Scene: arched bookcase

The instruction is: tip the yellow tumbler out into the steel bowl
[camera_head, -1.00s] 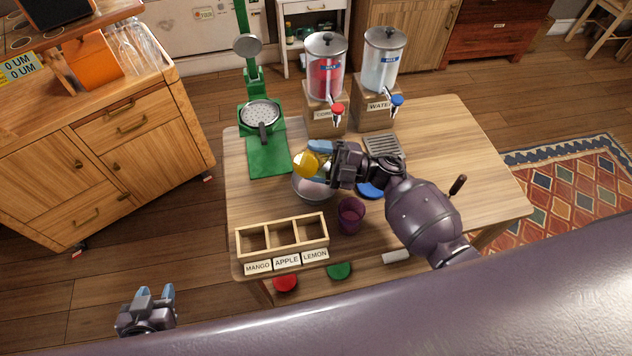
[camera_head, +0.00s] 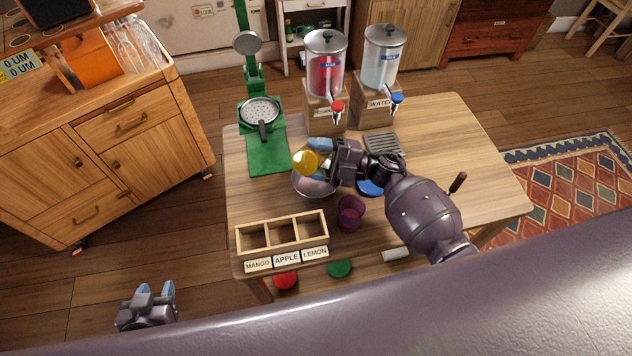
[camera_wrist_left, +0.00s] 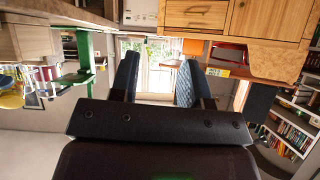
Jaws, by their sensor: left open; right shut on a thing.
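The yellow tumbler (camera_head: 304,162) is held in my right gripper (camera_head: 319,158), which is shut on it. The tumbler is tilted well over, above the steel bowl (camera_head: 312,187), with its round yellow end facing left. The bowl stands on the wooden table and is partly hidden by the tumbler and gripper. I cannot tell whether anything is coming out of the tumbler. My left gripper (camera_head: 155,290) is open and empty, low at the left, away from the table. Its open fingers also show in the left wrist view (camera_wrist_left: 157,80).
A purple cup (camera_head: 350,212) stands just in front of the bowl. A divided wooden box (camera_head: 282,235) sits at the table's front left. A green press (camera_head: 264,140) and two drink dispensers (camera_head: 325,85) stand behind. The table's right side (camera_head: 455,150) is clear.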

